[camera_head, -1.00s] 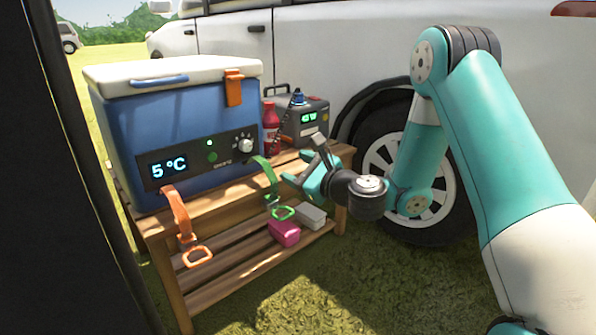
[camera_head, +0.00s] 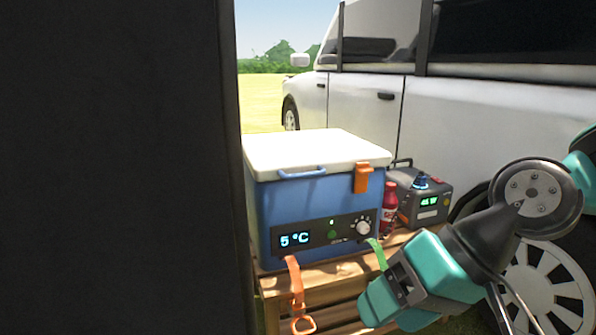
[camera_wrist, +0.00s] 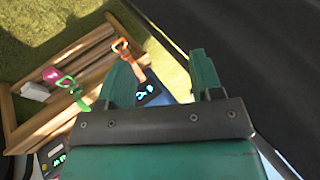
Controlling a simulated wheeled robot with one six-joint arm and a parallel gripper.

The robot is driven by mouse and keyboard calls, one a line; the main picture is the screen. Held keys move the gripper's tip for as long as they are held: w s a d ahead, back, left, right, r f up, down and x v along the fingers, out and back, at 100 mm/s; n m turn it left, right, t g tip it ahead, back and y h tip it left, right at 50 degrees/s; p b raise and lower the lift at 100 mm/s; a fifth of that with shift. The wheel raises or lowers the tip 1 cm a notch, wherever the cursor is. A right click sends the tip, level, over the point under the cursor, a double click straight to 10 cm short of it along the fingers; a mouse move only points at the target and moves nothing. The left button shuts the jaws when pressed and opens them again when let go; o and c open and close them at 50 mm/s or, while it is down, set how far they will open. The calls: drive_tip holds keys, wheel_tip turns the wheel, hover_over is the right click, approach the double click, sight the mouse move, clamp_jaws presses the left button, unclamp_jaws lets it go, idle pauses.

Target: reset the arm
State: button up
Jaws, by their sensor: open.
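My gripper (camera_head: 388,303) is teal and dark grey, held in front of the wooden bench's right part in the head view. In the wrist view its two teal fingers stand apart, with nothing between them (camera_wrist: 163,80). The gripper is open and empty. My arm is folded at the right edge of the head view, partly out of the picture.
A blue cooler (camera_head: 310,215) with a white lid reads 5 °C on the wooden bench (camera_head: 335,290). A red bottle (camera_head: 389,212) and a grey power box (camera_head: 425,200) stand beside it. A white vehicle (camera_head: 480,110) is behind. A black panel (camera_head: 110,170) fills the left.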

drive_tip(key=s+d+r+n+g+h+p, duration=0.1)
drive_tip(key=s+d+r+n+h+p, duration=0.25)
drive_tip(key=s+r, duration=0.3)
wheel_tip(320, 180, up, 35)
drive_tip(key=p, duration=3.6)
drive_tip(key=shift+d+r+p, duration=0.15)
drive_tip(key=shift+d+p, duration=0.1)
drive_tip(key=shift+p, duration=0.15)
drive_tip(key=shift+w, duration=0.1)
